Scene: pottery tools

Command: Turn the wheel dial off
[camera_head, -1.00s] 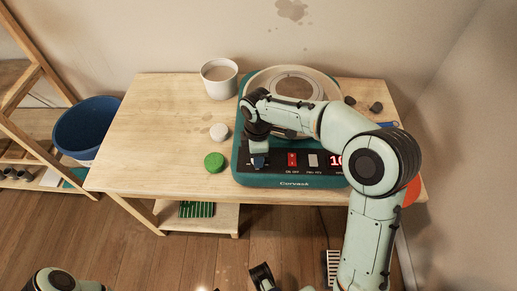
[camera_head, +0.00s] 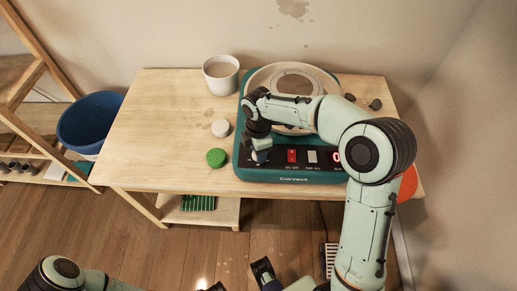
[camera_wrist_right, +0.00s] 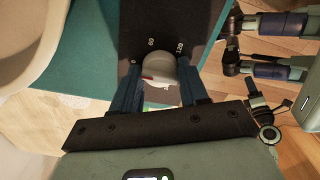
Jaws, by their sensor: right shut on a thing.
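The teal pottery wheel (camera_head: 240,172) stands on the wooden table, with a black front panel. Its dial (camera_wrist_right: 160,68), pale with a red mark, sits by the printed numbers 0, 60 and 120 in the right wrist view; the red mark is on the side near 0. My right gripper (camera_head: 260,156) is shut on the dial, its blue fingers on either side. The dial is mostly hidden in the head view. My left gripper (camera_head: 241,279) is at the bottom edge, partly cut off.
A red switch (camera_head: 292,155) and a grey switch (camera_head: 312,156) sit right of the dial. The table's left half is mostly clear.

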